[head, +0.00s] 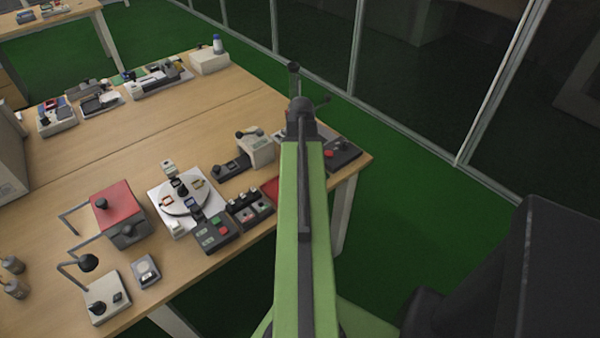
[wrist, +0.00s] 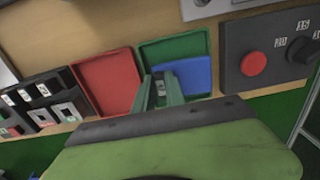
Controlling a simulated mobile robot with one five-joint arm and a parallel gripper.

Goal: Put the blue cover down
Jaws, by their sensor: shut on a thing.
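The blue cover (wrist: 194,72) is a flat blue piece in the wrist view, just right of my gripper's fingertips. My gripper (wrist: 159,82) is shut on the blue cover at its left edge. The cover overlaps the lower part of a green tray (wrist: 170,46); whether it touches the tray I cannot tell. In the head view my green arm hides the gripper and the cover.
A red tray (wrist: 107,78) lies left of the gripper. A panel with a red button (wrist: 253,64) and a knob stands close on the right. Several devices crowd the wooden table (head: 235,95); its right edge is near.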

